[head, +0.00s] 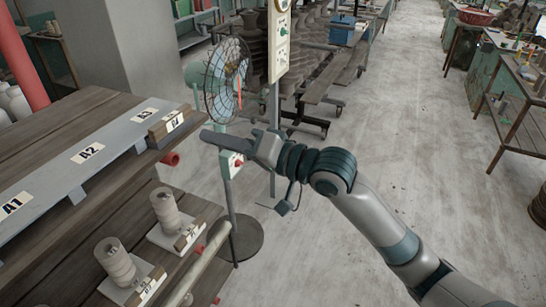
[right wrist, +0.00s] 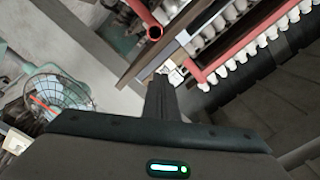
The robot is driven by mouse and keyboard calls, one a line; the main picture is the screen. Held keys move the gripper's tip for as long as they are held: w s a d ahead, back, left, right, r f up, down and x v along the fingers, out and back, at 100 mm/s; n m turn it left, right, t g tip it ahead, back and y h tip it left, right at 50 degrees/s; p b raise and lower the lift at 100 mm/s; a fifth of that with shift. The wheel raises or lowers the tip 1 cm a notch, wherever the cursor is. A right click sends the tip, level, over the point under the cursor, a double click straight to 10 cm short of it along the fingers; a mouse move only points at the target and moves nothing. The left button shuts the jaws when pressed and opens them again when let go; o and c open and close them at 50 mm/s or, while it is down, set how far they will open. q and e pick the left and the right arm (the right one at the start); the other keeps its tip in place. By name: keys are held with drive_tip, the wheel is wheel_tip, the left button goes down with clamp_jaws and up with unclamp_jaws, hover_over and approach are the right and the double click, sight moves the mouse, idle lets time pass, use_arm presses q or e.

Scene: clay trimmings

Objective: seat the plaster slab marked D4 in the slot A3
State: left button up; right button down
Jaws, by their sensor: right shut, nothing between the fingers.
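The grey ledge (head: 50,185) at left carries the tags A1, A2 and A3 (head: 148,114). A brown block (head: 160,131) with a pale tag sits at the ledge's far end, beside the A3 tag; its marking is too small to read surely. Two pale slabs, the nearer (head: 137,290) and the farther (head: 165,238), lie on the lower shelf, each under a stacked ribbed clay piece; their tags are not legible. My right gripper (head: 207,136) is shut and empty, just right of the brown block. It also shows in the right wrist view (right wrist: 160,82). My left gripper is out of view.
A caged fan (head: 226,80) and a post with a control box (head: 280,40) stand behind my right gripper. The floor (head: 400,120) at right is open, with a workbench beyond.

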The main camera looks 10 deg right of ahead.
drive_tip(key=b+v, duration=0.3)
drive_tip(key=v, duration=1)
drive_tip(key=shift+s+d+b, duration=0.2)
drive_tip(key=shift+d+b, duration=0.1)
drive_tip(key=shift+b, duration=0.1)
